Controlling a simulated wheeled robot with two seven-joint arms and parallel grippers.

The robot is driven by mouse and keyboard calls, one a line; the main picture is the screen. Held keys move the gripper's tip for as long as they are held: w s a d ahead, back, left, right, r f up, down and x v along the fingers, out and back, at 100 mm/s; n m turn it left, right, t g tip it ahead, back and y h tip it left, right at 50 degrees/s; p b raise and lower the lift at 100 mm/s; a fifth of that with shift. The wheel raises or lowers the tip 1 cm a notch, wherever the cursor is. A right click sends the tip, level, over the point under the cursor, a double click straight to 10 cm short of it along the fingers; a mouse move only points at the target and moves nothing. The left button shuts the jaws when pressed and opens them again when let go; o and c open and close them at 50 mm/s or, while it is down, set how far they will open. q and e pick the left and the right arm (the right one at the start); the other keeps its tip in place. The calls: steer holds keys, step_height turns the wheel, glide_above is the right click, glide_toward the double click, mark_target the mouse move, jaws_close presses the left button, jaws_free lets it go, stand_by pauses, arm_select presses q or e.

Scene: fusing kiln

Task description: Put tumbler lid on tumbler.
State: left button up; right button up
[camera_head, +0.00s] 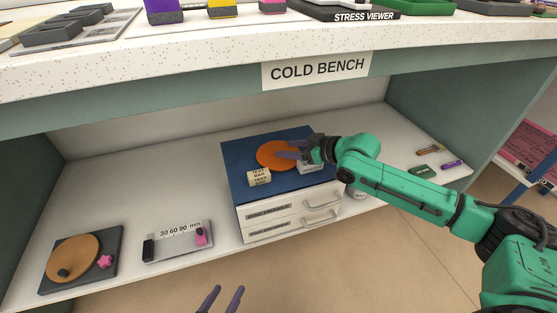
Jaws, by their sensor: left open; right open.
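No thing is clearly marked as the tumbler or its lid. A flat orange disc (272,158) lies on the blue top of a small drawer unit and may be the lid. My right gripper (285,149) is open, its fingers over the right part of the disc; I cannot tell whether they touch it. A pale round thing (358,194) shows beside the drawer unit, mostly hidden by my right arm; it may be the tumbler. My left gripper (224,292) is open and empty at the bottom edge, in front of the shelf.
The drawer unit (268,229) stands on the white lower shelf. A labelled beige block (258,178) and a white labelled piece (309,167) are on its top. A ruler board (177,244) and a dark base with a tan disc (72,256) lie left. The bench (200,75) overhangs.

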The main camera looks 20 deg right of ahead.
mark_target(279, 149)
steer(key=x, duration=0.3)
steer(key=shift+a+f+b, duration=0.1)
steer(key=shift+f+b, duration=0.1)
steer(key=shift+b, duration=0.1)
steer(key=shift+r, duration=0.1)
jaws_close()
